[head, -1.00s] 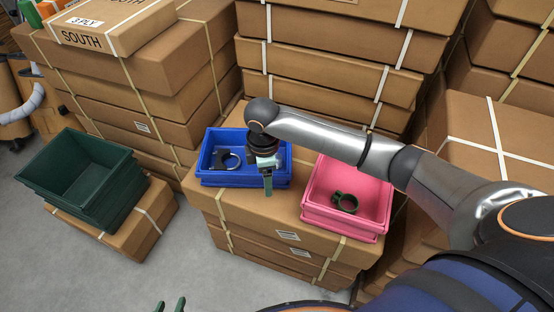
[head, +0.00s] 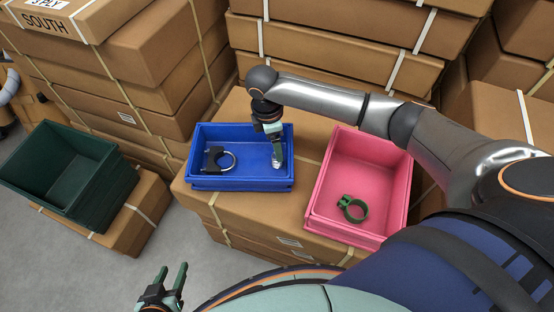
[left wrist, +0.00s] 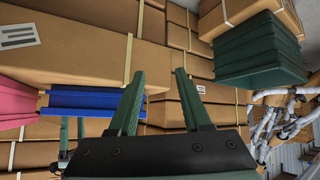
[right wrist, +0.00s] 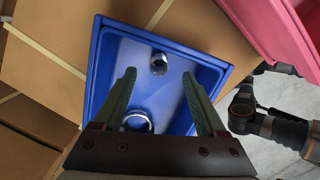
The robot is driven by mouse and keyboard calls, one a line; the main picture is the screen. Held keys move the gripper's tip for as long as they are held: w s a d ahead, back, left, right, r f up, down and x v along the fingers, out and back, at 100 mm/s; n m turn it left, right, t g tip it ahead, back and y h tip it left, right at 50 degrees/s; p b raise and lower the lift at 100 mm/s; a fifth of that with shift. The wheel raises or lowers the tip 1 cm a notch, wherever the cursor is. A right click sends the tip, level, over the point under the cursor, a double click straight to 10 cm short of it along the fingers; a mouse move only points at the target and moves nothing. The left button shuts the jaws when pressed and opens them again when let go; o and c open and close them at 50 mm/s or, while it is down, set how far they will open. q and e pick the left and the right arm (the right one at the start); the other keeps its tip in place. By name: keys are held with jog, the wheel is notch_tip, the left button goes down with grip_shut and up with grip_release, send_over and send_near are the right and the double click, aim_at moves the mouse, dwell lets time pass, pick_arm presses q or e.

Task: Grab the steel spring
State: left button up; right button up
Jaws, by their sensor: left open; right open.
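A small silver piece, apparently the steel spring (head: 277,163), sits in the right part of the blue bin (head: 240,184). In the right wrist view this piece (right wrist: 158,63) is short and round with a dark hollow, ahead of the fingertips and between their lines. My right gripper (head: 274,148) points down into the bin just over it, and its open fingers (right wrist: 160,85) partly hide it in the head view. My left gripper (head: 171,280) is open and empty at the bottom of the head view; its fingers also show in the left wrist view (left wrist: 159,74).
A ring clamp with a black block (head: 219,159) lies in the blue bin's left part. A pink bin (head: 318,205) with a green clamp (head: 352,208) stands to the right. Dark green stacked bins (head: 100,215) stand at left. Stacked cartons (head: 325,70) rise behind.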

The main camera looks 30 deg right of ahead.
jog(key=shift+d+f+b, duration=0.2)
jog(key=shift+f+b, duration=0.55)
jog(key=shift+f, duration=2.4)
jog(key=shift+c, duration=0.3)
grip_shut()
